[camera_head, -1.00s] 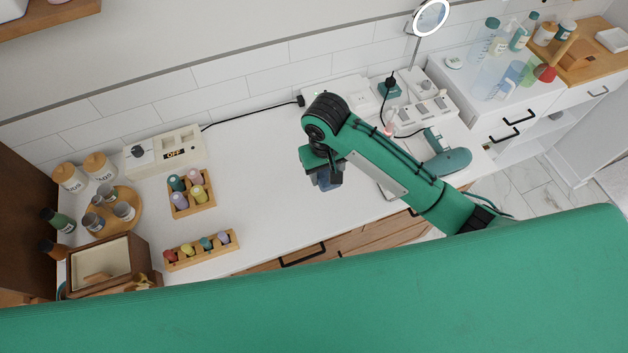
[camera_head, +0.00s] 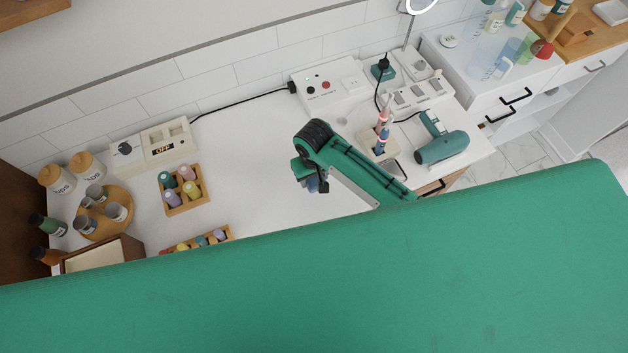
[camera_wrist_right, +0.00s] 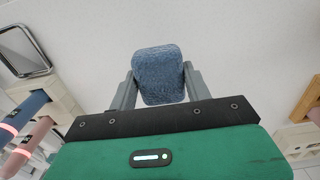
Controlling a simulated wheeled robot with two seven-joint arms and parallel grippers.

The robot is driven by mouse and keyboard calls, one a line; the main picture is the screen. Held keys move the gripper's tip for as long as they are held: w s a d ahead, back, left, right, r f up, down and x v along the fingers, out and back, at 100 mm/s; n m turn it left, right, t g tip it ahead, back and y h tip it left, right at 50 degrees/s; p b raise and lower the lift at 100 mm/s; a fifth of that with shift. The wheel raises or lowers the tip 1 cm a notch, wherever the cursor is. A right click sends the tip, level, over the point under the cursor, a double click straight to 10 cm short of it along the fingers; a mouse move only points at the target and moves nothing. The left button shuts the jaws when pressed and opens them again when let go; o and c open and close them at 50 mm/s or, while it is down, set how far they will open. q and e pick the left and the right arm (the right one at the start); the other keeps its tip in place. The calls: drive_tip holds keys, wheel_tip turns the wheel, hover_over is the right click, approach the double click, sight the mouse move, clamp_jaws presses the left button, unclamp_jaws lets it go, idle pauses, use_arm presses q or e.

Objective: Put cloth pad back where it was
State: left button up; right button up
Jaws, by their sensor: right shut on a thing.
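The cloth pad (camera_wrist_right: 160,74) is a blue, rounded textile block between the two grey fingers of my right gripper (camera_wrist_right: 160,88) in the right wrist view. The gripper is shut on it. In the head view, my right gripper (camera_head: 318,186) is over the white counter (camera_head: 268,155), right of the bottle racks. The pad is mostly hidden there by the gripper and arm. I cannot tell its exact height above the counter. My left gripper is not in view.
A wooden rack of small bottles (camera_head: 185,192) stands left of the gripper. A control box with buttons (camera_head: 325,85) is behind it. A toothbrush holder (camera_head: 378,145) and a green hair dryer (camera_head: 442,147) are to the right. The counter between is clear.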

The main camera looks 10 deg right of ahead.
sight(314, 183)
drive_tip(key=shift+f, duration=0.65)
wheel_tip(314, 183, down, 3)
drive_tip(key=shift+p, duration=0.45)
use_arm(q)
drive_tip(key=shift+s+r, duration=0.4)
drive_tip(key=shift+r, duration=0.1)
use_arm(e)
drive_tip(key=shift+f, duration=0.35)
drive_tip(key=shift+a+f, duration=0.1)
drive_tip(key=o, duration=0.9)
